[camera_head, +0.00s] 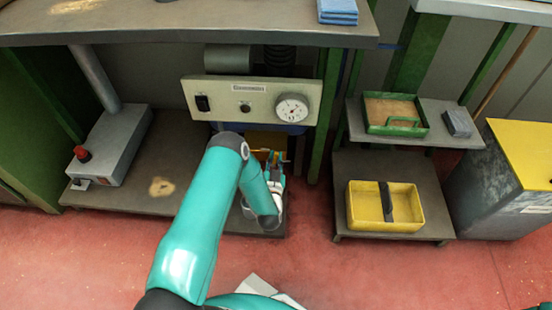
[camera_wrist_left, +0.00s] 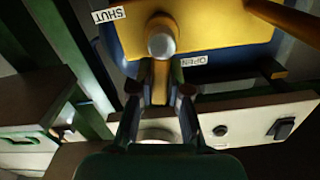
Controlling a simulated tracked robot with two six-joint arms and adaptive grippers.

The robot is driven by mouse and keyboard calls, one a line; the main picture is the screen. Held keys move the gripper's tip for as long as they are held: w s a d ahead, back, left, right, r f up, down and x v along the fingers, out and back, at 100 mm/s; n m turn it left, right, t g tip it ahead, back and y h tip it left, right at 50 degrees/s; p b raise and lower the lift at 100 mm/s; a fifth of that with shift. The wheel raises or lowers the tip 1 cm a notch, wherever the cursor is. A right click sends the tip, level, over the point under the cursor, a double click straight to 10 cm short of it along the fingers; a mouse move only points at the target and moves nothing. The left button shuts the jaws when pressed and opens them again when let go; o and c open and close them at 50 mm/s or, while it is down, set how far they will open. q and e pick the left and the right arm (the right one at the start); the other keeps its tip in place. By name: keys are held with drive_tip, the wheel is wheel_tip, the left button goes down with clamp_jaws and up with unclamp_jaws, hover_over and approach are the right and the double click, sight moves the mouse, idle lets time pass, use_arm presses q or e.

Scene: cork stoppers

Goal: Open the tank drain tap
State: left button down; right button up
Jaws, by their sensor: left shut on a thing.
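The tank drain tap's yellow-brown lever (camera_wrist_left: 160,82) is between the two fingers of my left gripper (camera_wrist_left: 160,103) in the left wrist view. The gripper is shut on it. The lever runs down from a round metal knob (camera_wrist_left: 161,40) on a yellow plate (camera_wrist_left: 222,35). A SHUT label (camera_wrist_left: 107,15) is left of the knob and an OPEN label (camera_wrist_left: 193,61) is right of the lever. In the head view my left gripper (camera_head: 271,160) is under the gauge panel, and the tap is mostly hidden there. My right gripper is not in view.
A panel (camera_head: 225,100) with a switch and a dial gauge (camera_head: 292,107) is just above the gripper. A grey box with a red button (camera_head: 110,145) stands left on the low shelf. A yellow tray (camera_head: 368,222) and a green tray (camera_head: 400,130) are on shelves to the right.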

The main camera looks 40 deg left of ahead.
use_arm(q)
drive_tip(key=shift+s+a+r+n, duration=0.1)
drive_tip(key=shift+s+a+n, duration=0.05)
drive_tip(key=shift+n, duration=0.4)
drive_tip(key=shift+s+a+n, duration=0.1)
drive_tip(key=shift+a+n, duration=0.05)
drive_tip(key=shift+n, duration=0.4)
drive_tip(key=shift+a, duration=0.1)
drive_tip(key=c, duration=1.1)
unclamp_jaws()
drive_tip(key=shift+r, duration=0.1)
drive_tip(key=shift+r, duration=0.25)
wheel_tip(320, 180, up, 9)
drive_tip(key=shift+r, duration=0.1)
